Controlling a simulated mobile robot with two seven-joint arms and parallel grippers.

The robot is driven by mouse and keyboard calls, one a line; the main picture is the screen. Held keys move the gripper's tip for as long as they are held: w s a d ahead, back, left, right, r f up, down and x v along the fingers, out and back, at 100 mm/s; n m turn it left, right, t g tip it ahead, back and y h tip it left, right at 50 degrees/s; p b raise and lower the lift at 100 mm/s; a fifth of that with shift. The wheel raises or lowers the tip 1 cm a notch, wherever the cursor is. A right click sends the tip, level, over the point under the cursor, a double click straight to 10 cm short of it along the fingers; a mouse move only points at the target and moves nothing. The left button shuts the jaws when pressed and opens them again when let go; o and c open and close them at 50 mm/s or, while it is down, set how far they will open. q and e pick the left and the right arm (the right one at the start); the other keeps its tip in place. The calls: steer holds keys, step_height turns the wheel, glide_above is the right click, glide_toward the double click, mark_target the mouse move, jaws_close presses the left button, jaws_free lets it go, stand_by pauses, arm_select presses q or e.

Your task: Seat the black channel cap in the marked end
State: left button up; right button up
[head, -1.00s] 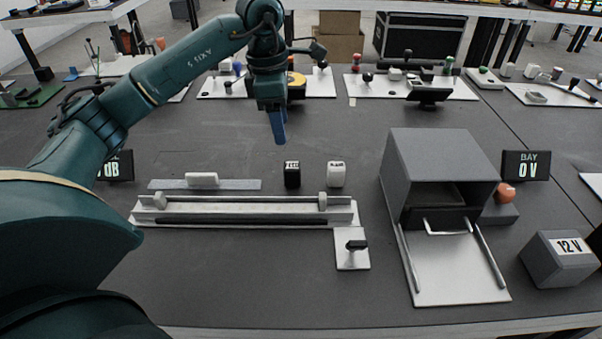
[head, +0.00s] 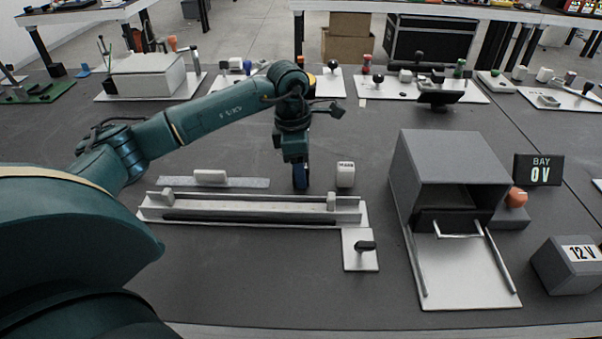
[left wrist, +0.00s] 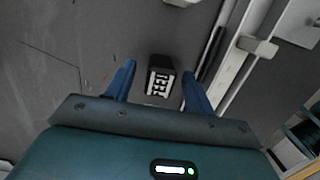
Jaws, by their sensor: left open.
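The black cap (left wrist: 160,64), a small block with a white lettered label, stands between the two blue fingers of my left gripper (left wrist: 158,76) in the left wrist view. The fingers are open, with a gap on each side of it. In the head view my left gripper (head: 301,180) is low over the table, and its fingers hide the cap. The long pale channel (head: 250,206) lies in front of the gripper, with a grey block near each end. It also shows at the right of the left wrist view (left wrist: 231,71). My right gripper is not in view.
A white block (head: 345,174) stands just right of my gripper. A grey strip with a white handle (head: 210,177) lies behind the channel. A plate with a black knob (head: 361,262) and a grey bay box (head: 450,160) are to the right.

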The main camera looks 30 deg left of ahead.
arm_select(q)
steer(key=shift+c, duration=0.4)
steer(key=c, duration=1)
steer(key=shift+o, duration=0.2)
steer(key=shift+r, duration=0.1)
